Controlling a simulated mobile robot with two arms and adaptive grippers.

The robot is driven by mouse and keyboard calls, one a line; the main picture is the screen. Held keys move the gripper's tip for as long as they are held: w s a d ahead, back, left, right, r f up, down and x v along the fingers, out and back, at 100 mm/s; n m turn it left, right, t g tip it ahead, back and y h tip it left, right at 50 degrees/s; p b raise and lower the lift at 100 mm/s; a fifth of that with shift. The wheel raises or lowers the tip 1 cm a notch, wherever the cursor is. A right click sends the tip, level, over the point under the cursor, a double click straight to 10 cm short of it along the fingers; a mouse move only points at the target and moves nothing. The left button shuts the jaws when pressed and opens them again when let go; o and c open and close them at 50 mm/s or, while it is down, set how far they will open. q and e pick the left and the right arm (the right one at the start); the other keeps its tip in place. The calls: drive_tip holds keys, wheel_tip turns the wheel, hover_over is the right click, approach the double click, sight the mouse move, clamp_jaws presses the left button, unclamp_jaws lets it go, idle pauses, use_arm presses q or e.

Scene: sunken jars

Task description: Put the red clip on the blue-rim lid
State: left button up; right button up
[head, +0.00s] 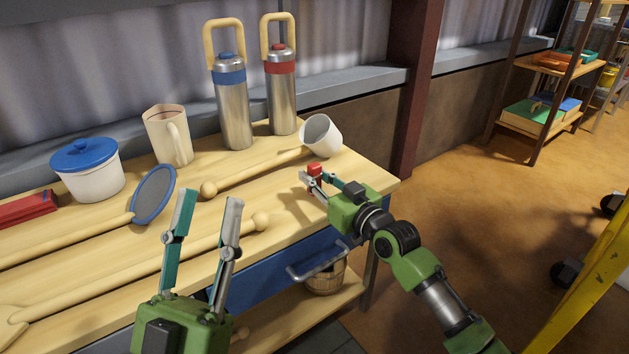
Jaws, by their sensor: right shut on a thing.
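My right gripper (311,175) is shut on a small red piece, which looks like the red clip (315,169), above the right end of the wooden table. A grey disc with a blue rim (154,194) is tilted up at the end of a wooden handle; it may be the blue-rim lid. A white pot with a solid blue lid (85,153) stands behind it, to the left. My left gripper (211,196) is open and empty over the table's front edge, to the right of the disc.
Two steel flasks, blue-banded (233,110) and red-banded (281,98), stand at the back. A cream pitcher (167,135), a tipped white cup (322,136) and long wooden sticks (150,270) occupy the table (290,212). A red folded item (27,208) lies far left.

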drive_tip(key=shift+f, duration=0.25)
idle(0.3)
drive_tip(key=o, duration=0.8)
